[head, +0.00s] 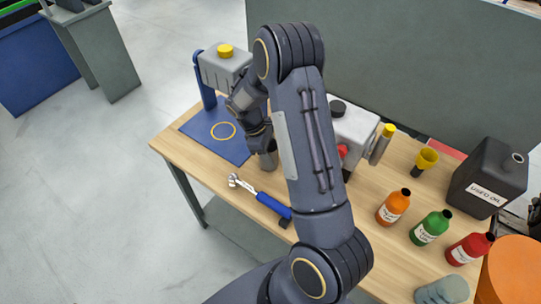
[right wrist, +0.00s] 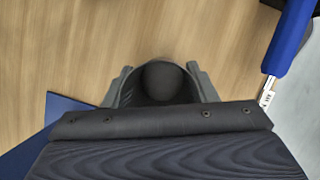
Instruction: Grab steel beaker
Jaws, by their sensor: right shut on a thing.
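The steel beaker (head: 269,161) is a small dark grey cylinder at the tip of my right arm, by the right edge of the blue mat. My right gripper (head: 262,144) points down and is shut on it. In the right wrist view the beaker (right wrist: 166,82) shows as a dark round opening between the two fingers of the right gripper (right wrist: 163,86). It looks upright. I cannot tell whether its base touches the table. My right arm hides part of the table's middle. My left gripper is not in view.
A blue-handled ratchet (head: 268,203) lies on the wooden table (head: 180,150) in front of the beaker. The blue mat (head: 215,133) with a yellow ring lies left. A grey machine (head: 355,127), bottles (head: 394,207) and a used oil can (head: 487,180) stand right.

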